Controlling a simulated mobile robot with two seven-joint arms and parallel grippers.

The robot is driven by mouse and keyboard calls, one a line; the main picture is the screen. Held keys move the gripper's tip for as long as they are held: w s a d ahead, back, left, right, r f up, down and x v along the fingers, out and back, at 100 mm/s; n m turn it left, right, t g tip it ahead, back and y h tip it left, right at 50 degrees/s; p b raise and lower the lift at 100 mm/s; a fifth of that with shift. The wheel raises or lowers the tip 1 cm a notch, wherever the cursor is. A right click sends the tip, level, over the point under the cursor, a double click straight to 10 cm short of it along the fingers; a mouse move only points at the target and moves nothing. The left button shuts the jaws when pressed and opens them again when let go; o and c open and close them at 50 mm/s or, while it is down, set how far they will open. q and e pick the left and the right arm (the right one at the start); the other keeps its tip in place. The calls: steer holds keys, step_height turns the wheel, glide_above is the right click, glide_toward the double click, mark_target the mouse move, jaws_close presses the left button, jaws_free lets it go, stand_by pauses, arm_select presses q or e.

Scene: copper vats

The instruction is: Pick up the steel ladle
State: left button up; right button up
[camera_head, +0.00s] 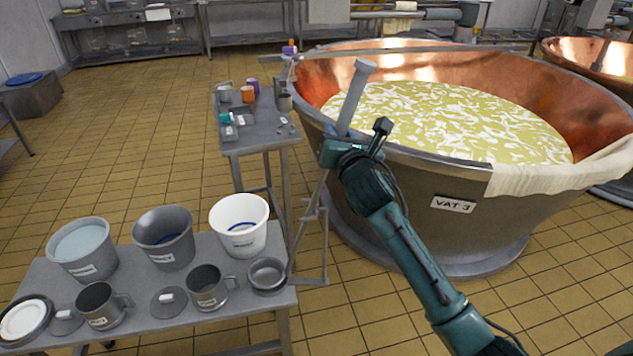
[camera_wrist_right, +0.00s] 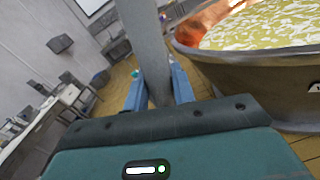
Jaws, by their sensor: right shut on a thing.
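The steel ladle (camera_head: 353,97) has a long grey handle that slants from upper right down to lower left in the head view. Its round bowl (camera_head: 268,275) appears at the lower end, at the right end of the near table; I cannot tell whether it touches the tabletop. My right gripper (camera_head: 338,150) is shut around the handle, below its thick top end. In the right wrist view the handle (camera_wrist_right: 148,45) stands between the two blue fingers (camera_wrist_right: 158,92). My left gripper is not in view.
A large copper vat (camera_head: 455,200) stands right of the ladle, close to the handle. The near table (camera_head: 215,325) holds buckets (camera_head: 240,226) and mugs (camera_head: 208,288). A small side table (camera_head: 262,137) with cups stands behind. Tiled floor (camera_head: 140,130) is clear at left.

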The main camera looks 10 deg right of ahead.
jaws_close()
steer(key=shift+r, duration=0.1)
